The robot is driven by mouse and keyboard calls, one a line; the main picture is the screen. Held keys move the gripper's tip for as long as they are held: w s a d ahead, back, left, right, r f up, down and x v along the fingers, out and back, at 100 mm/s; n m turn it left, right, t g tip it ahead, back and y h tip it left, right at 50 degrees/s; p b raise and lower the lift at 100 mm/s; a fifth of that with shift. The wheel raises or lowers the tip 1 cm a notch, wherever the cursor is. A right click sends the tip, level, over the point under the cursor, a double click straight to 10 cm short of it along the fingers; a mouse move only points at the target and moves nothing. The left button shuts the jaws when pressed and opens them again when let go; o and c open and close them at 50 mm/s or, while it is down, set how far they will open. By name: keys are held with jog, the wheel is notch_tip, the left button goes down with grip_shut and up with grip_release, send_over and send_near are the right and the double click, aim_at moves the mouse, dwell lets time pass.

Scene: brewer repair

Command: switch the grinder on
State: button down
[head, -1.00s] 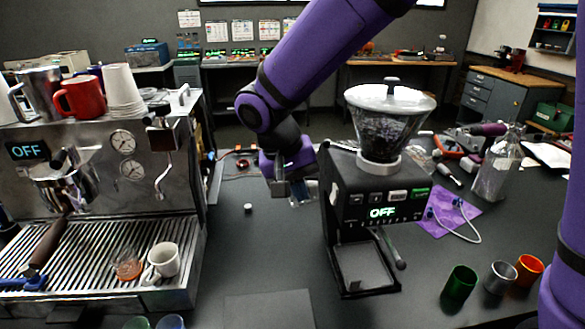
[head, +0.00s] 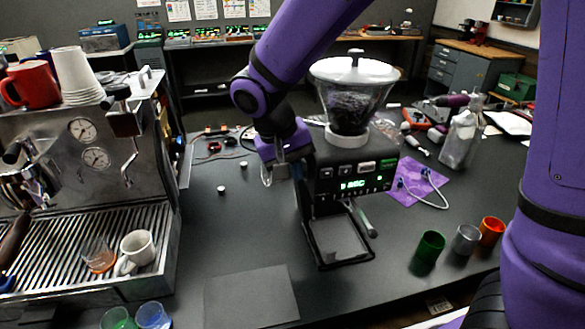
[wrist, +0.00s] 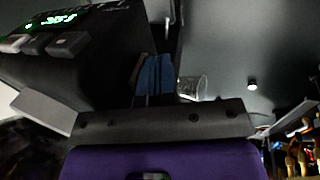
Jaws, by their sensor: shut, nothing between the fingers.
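The black grinder (head: 345,170) stands on the dark table with a clear hopper (head: 350,95) of dark beans and a white lid on top. Its front panel (head: 355,184) has a row of buttons and a lit green display, whose characters are too blurred to read surely. The panel also shows tilted at upper left in the wrist view (wrist: 55,28). My gripper (head: 267,177) is shut and empty, just left of the grinder's body in the head view. Its blue-tipped fingers (wrist: 155,78) show beside the grinder's dark side in the wrist view. I cannot tell whether they touch it.
An espresso machine (head: 95,150) stands at left, with a white mug (head: 137,248) on its grate. Green, grey and orange cups (head: 430,247) stand at right. A purple mat (head: 415,182) lies behind them. The table between machine and grinder is mostly clear.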

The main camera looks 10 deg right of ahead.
jog(key=shift+r, duration=0.1)
jog(key=shift+r, duration=0.7)
